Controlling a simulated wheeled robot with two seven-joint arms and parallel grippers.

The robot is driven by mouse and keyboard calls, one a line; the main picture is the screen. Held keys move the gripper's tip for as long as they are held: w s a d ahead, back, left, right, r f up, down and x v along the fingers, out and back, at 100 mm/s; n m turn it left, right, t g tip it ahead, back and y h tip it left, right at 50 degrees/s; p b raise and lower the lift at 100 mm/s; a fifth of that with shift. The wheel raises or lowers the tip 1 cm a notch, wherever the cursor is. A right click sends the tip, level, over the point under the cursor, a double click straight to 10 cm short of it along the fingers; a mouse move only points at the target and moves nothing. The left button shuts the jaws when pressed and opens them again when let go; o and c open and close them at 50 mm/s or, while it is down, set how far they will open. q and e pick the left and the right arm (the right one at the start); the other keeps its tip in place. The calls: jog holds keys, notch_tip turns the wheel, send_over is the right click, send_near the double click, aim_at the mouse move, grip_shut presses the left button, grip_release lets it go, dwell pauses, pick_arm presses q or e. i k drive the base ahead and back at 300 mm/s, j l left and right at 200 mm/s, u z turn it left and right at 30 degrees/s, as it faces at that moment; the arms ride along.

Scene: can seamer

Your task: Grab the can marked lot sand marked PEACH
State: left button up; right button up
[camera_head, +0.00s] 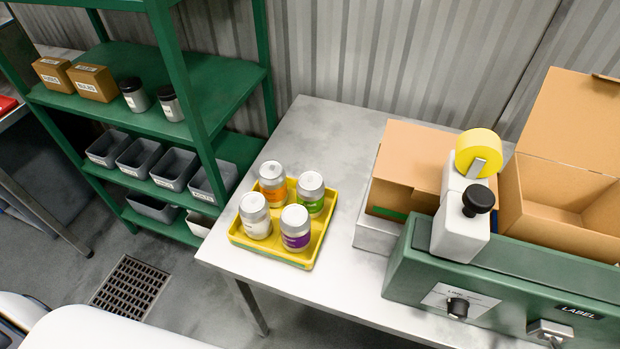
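Several silver cans with coloured label bands stand upright in a yellow tray (307,263) at the left end of the metal table. The orange-banded can (272,188) is at the back left and the green-banded can (311,192) at the back right. The white-banded can (256,218) is at the front left and the purple-banded can (295,230) at the front right. The label print is too small to read, so I cannot tell which can says PEACH or sand. Neither of my grippers is in view.
A green labelling machine (410,262) with a yellow roll (472,148) stands at the right. Open cardboard boxes (560,200) sit behind it. A green shelf (225,90) at the left holds small boxes, dark-lidded jars and grey bins. The table (325,125) is clear behind the tray.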

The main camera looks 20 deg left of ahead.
aim_at(273, 176)
jog(key=j+z, duration=0.4)
jog(key=j, duration=0.25)
jog(key=j+z, duration=0.4)
jog(key=j, duration=0.25)
